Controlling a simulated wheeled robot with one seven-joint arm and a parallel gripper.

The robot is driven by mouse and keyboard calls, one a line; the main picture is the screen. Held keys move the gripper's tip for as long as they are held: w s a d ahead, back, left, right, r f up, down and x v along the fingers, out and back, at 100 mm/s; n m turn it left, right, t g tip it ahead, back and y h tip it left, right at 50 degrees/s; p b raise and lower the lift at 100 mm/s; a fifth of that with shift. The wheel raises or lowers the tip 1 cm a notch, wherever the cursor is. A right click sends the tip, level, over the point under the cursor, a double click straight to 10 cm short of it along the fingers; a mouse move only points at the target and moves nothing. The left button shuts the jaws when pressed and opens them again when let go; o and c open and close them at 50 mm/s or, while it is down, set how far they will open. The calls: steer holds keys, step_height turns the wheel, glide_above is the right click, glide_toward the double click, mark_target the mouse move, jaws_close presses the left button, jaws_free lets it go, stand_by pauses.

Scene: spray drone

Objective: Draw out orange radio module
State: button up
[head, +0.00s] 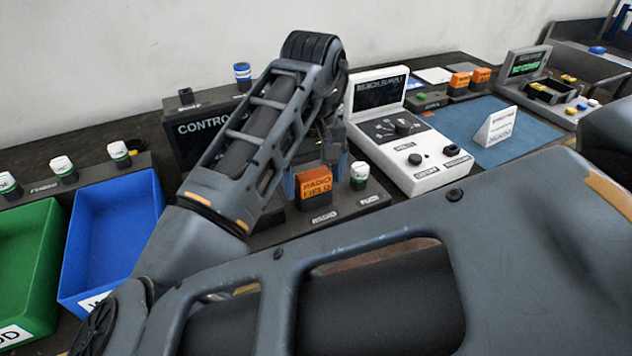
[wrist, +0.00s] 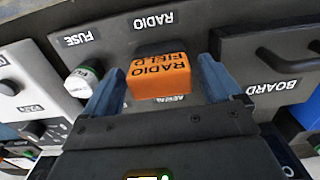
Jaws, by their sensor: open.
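The orange radio module (head: 314,187), marked RADIO FIELD, sits upright at its RADIO place on the dark control unit. In the wrist view the orange radio module (wrist: 158,76) lies between the two blue fingers of my gripper (wrist: 160,88). The fingers are open, one on each side of it, with a visible gap at least on the left. In the head view my arm hides most of my gripper and much of the control unit (head: 345,207).
A white-capped fuse (wrist: 82,80) stands close beside the left finger; it also shows in the head view (head: 360,174). A dark handle (wrist: 285,52) by the BOARD label is on the right. The bench supply (head: 415,150), blue bin (head: 112,225) and green bin (head: 30,255) flank the unit.

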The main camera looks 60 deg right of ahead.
mark_target(314, 174)
steer(key=c, duration=1.3)
steer(key=shift+r+p, duration=2.9)
steer(key=shift+r, duration=0.1)
